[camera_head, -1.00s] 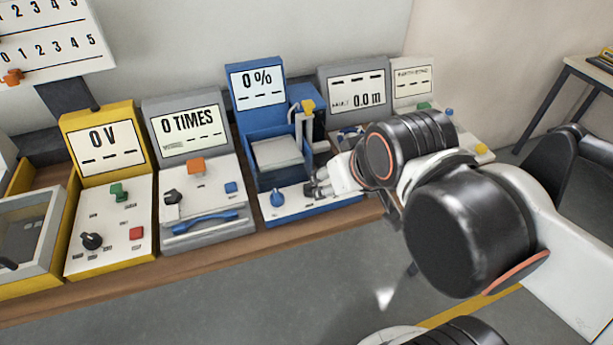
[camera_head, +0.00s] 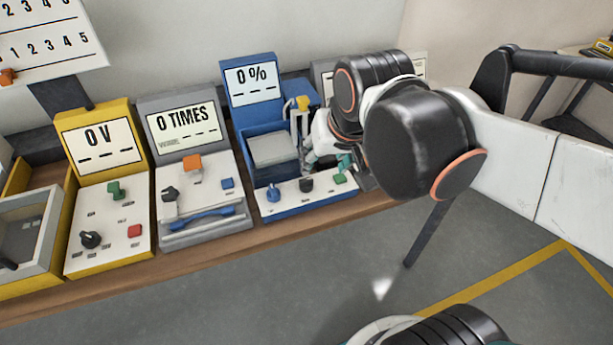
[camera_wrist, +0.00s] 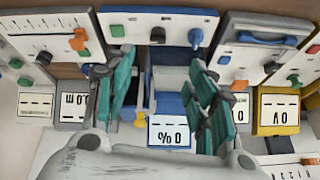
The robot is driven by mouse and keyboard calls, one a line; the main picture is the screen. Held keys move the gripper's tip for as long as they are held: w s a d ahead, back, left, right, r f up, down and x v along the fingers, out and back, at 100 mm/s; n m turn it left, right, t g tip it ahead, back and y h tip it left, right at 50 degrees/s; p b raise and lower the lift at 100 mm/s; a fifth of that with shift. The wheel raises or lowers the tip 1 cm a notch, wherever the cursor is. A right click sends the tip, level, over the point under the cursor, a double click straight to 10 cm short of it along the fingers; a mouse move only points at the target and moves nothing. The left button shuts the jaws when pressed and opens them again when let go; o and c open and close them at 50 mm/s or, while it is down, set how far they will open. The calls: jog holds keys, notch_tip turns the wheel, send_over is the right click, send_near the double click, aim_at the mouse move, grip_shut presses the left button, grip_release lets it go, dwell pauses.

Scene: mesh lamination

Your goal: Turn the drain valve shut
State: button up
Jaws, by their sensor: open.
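The blue station (camera_head: 255,125) reads "0 %" and has an open basin with a pale grey block (camera_head: 274,149) in it. A yellow-topped part (camera_head: 303,103) stands on a pale pipe at the basin's back right; it looks like the drain valve, but no label is readable. It also shows in the wrist view (camera_wrist: 139,122), beside the left finger. My gripper (camera_wrist: 160,65) is open and empty, its teal fingers apart above the blue station. In the head view my gripper (camera_head: 328,160) is at the basin's right side, partly hidden by my wrist.
The blue station's front panel holds a blue knob (camera_head: 273,194), a black knob (camera_head: 306,185) and a green button (camera_head: 340,179). A grey "0 TIMES" station (camera_head: 183,125) stands close on the left, with a yellow "0 V" station (camera_head: 100,143) beyond. Another grey station is behind my arm.

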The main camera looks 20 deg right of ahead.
jog(key=w+f+m+g+p, duration=0.1)
jog(key=w+m+g+p, duration=0.2)
jog(key=w, duration=0.4)
jog(key=m+g, duration=0.2)
jog(key=m, duration=0.2)
send_near(306, 179)
notch_tip(306, 179, down, 10)
jog(key=b, duration=0.4)
jog(key=shift+b, duration=0.4)
jog(key=c, duration=1.1)
